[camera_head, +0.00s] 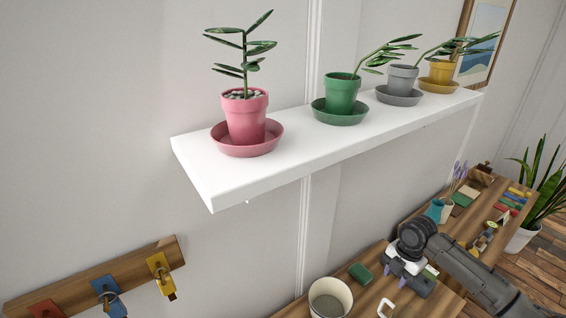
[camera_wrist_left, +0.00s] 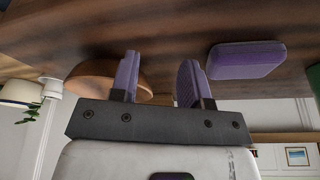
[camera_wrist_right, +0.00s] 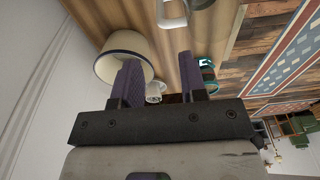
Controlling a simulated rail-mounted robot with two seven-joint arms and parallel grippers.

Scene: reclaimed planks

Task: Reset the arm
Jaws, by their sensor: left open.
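My right gripper (camera_head: 401,274) hangs over the wooden workbench in the head view, with its dark arm coming in from the lower right. In the right wrist view its two purple fingers (camera_wrist_right: 158,75) stand apart with nothing held between them. My left arm is outside the head view. In the left wrist view the left gripper's purple fingers (camera_wrist_left: 158,75) are apart and empty. A round wooden object (camera_wrist_left: 105,78) shows behind them, beside a purple block (camera_wrist_left: 246,60) on a dark wooden surface.
A white wall shelf (camera_head: 320,160) carries several potted plants, including a pink pot (camera_head: 245,120) and a green pot (camera_head: 341,97). A key rack (camera_head: 75,285) hangs lower left.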

